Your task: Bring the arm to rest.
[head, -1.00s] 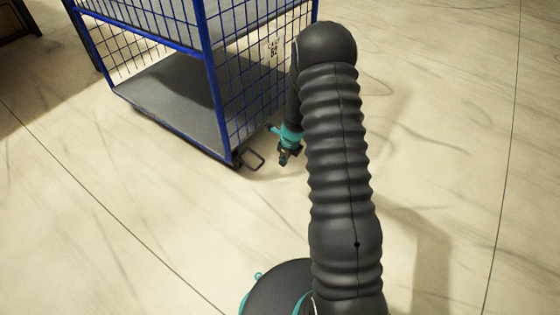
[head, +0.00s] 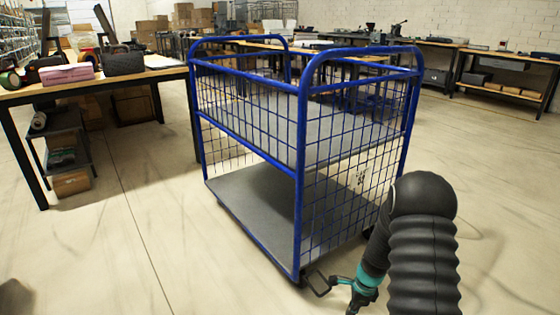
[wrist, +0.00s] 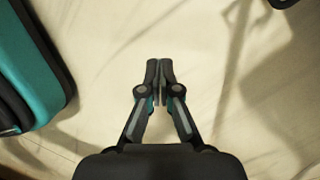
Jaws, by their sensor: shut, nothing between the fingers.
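My gripper (wrist: 160,75) is shut and empty in the wrist view, with its two fingertips together over bare pale floor. In the head view my gripper (head: 353,308) hangs low at the bottom edge, partly cut off, just right of the cart's near lower corner. My dark ribbed arm rises at the lower right of the head view and bends down toward the gripper. Part of it hides the floor behind.
A table (head: 100,88) with goods is at the left. Workbenches (head: 510,60) line the back. Floor at the right is clear.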

